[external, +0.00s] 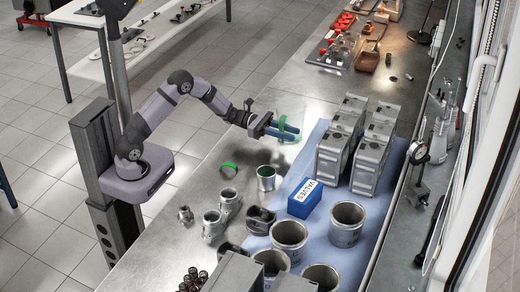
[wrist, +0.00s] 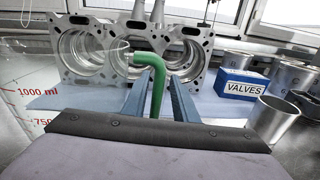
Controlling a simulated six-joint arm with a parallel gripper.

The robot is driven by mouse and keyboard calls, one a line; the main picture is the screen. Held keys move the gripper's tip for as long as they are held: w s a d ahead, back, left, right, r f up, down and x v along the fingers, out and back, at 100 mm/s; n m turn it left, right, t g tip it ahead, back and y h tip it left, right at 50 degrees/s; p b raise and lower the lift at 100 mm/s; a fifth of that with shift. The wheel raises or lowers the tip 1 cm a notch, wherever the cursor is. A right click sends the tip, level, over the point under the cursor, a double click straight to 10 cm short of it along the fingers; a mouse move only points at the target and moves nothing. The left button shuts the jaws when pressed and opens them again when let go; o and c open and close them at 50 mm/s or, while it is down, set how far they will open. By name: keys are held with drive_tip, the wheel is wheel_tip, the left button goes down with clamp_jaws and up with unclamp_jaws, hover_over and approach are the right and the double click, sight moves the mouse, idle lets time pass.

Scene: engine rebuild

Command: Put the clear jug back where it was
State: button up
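The clear jug (wrist: 30,110) shows at the left of the wrist view, with red marks and a green handle (wrist: 157,85). My gripper (wrist: 158,85) has its two blue fingers on either side of the handle and appears shut on it. In the external view my gripper (external: 283,131) is over the bench, with the green handle (external: 291,124) at its fingertips. The jug's clear body is hard to make out there. A soft shadow on the bench below suggests the jug is held above the surface.
A green ring-like thing (external: 229,166) and a metal cup (external: 266,178) are on the bench near my gripper. The blue VALVES box (external: 305,198), engine blocks (external: 333,155) and metal cylinders (external: 289,238) stand to the right and front. Bare bench lies behind my gripper.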

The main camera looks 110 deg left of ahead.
drive_tip(key=shift+r, duration=0.1)
drive_tip(key=shift+r, duration=0.15)
drive_tip(key=shift+s, duration=0.35)
drive_tip(key=s, duration=0.3)
drive_tip(key=s+b, duration=0.1)
drive_tip(key=s, duration=0.3)
drive_tip(key=s+b, duration=0.1)
drive_tip(key=s, duration=0.3)
drive_tip(key=shift+s+a, duration=0.2)
drive_tip(key=shift+a, duration=0.1)
